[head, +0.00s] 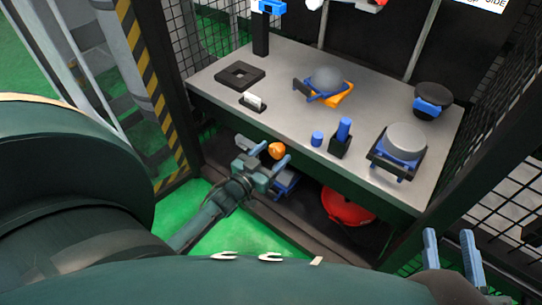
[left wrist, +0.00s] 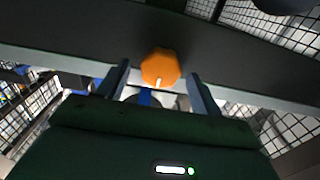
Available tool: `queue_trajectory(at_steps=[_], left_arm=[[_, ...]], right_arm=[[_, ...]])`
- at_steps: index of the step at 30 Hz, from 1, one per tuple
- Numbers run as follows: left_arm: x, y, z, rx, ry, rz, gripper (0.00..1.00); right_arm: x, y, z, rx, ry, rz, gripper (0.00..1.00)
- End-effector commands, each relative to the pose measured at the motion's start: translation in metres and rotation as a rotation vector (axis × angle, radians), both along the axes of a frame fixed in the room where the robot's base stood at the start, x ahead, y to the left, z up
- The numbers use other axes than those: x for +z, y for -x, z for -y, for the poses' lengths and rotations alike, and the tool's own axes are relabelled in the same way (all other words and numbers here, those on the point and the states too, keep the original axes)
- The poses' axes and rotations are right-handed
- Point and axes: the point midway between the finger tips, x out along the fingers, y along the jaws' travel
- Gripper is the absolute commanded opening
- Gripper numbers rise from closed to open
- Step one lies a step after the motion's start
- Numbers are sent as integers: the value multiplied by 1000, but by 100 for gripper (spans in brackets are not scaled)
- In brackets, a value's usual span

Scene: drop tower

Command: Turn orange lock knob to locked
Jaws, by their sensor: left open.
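The orange lock knob (head: 277,150) sits on the dark front edge below the grey table top. In the left wrist view the knob (left wrist: 160,66) is a lobed orange disc with a white mark near its lower edge. My left gripper (head: 264,150) is open, with its blue fingers on either side of the knob. In the left wrist view the left gripper's fingers (left wrist: 158,82) stand apart, with visible gaps to the knob; contact does not show. My right gripper (head: 450,238) is at the lower right, fingers apart and empty, away from the table.
The table (head: 290,62) holds a grey dome on a blue and orange holder (head: 328,82), a grey cylinder (head: 404,142), a black and blue round part (head: 433,100) and small blue pieces. A red bowl (head: 346,206) lies below. Mesh panels and posts flank the table.

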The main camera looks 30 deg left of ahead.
Motion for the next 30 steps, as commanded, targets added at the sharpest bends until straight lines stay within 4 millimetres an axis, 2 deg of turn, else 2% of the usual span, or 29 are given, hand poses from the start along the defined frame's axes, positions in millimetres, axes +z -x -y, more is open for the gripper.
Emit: queue_trajectory(at_steps=[5,21,30], left_arm=[[0,0,0,0,0,0,65],[0,1,0,0,0,0,22],[0,1,0,0,-41,3,22]], right_arm=[[2,-1,0,1,0,5,36],[0,-1,0,1,4,3,36],[0,-1,0,0,7,0,36]])
